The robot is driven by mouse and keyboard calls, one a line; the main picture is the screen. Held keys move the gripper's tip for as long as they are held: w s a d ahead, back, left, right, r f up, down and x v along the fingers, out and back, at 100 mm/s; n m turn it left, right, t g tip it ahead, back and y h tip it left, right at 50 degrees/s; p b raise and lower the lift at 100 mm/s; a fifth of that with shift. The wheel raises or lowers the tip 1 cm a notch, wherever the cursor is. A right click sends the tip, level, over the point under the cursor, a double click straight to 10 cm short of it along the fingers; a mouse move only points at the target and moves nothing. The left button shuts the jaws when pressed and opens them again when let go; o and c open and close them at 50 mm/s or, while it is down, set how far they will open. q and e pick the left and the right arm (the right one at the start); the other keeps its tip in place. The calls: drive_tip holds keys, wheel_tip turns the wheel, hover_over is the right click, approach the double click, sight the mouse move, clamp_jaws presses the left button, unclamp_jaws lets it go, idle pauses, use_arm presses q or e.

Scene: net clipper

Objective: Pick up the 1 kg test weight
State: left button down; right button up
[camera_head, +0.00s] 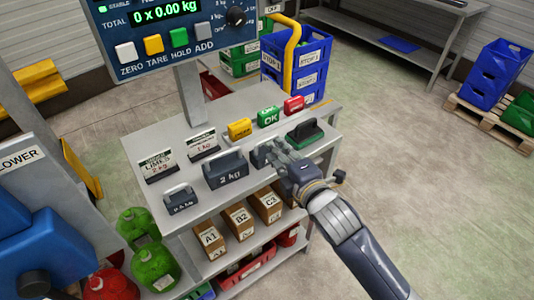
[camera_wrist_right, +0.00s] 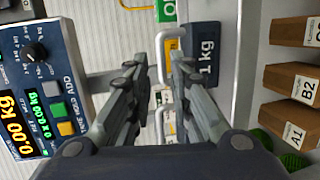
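The 1 kg test weight (camera_wrist_right: 203,55) is a dark blue-grey block with a white "1 kg" label, seen in the right wrist view just beyond and right of my fingers. One finger overlaps the weight's edge. My left gripper is not in view.
The 2 kg weight (camera_head: 226,170) stands left of my right gripper, with a smaller weight (camera_head: 180,198) beyond it. Yellow, green (camera_head: 268,116) and red blocks sit behind. The scale display (camera_head: 170,25) rises at the back left.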

sight(267, 140)
drive_tip(key=shift+p+x, duration=0.45)
drive_tip(key=shift+x, duration=3.1)
drive_tip(key=shift+s+a+f, duration=0.1)
drive_tip(key=shift+f, duration=0.05)
clamp_jaws()
drive_tip(key=shift+r, duration=0.2)
